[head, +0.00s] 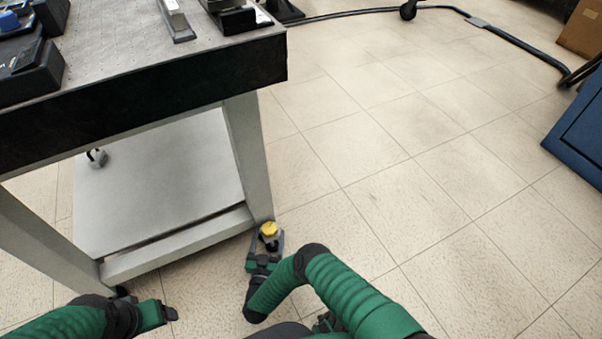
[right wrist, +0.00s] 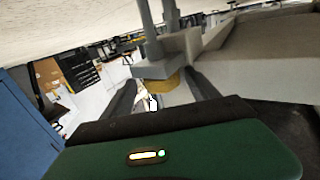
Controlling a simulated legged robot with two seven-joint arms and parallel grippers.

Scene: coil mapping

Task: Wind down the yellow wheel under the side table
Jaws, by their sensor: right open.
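The yellow wheel (head: 269,229) sits low at the foot of the side table's (head: 150,86) front right leg. In the right wrist view, the yellow wheel (right wrist: 172,83) shows under a grey bracket, between and just beyond my fingertips. My right gripper (head: 264,240) is open, with its fingers on either side of the wheel; contact cannot be told. Its two dark fingers also show in the right wrist view (right wrist: 160,83). My left gripper (head: 172,314) is apart from the wheel, near the table's front left leg; its jaw opening is unclear.
A lower shelf (head: 160,180) spans the table legs. Black devices (head: 30,70) and metal parts stand on the tabletop. A black cable (head: 350,12) runs along the far floor. A blue cabinet (head: 578,140) stands at the right. The tiled floor between is clear.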

